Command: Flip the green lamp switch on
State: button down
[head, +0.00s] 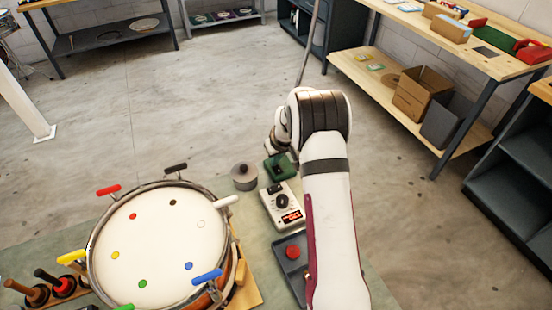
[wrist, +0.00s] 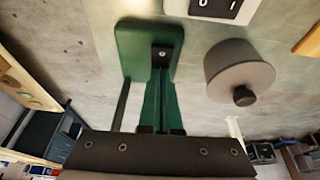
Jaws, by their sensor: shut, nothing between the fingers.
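The green lamp base (head: 279,168) stands on the bench beyond the white box in the head view, partly covered by my arm. In the wrist view the green base (wrist: 134,50) is at upper left, with a thin dark pole beside my fingers. A small dark switch plate (wrist: 162,54) sits at its right edge. My gripper (wrist: 162,76) is shut and empty, its fingertips right at the switch plate. I cannot tell whether they touch it or which way the switch is set. In the head view my fingers are hidden behind my wrist.
A grey round pot with a knob (head: 244,176) stands close left of the lamp base; it also shows in the wrist view (wrist: 240,72). A white box with a dial and red display (head: 282,208) is nearer. A drum (head: 160,245) fills the left. A dark tray (head: 289,250) holds a red button.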

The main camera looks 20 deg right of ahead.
aim_at(278, 170)
jog(key=shift+s, duration=0.15)
jog(key=shift+s+r, duration=0.15)
jog(key=shift+s, duration=0.55)
notch_tip(278, 170, up, 14)
jog(key=shift+s, duration=0.25)
dwell(0.4)
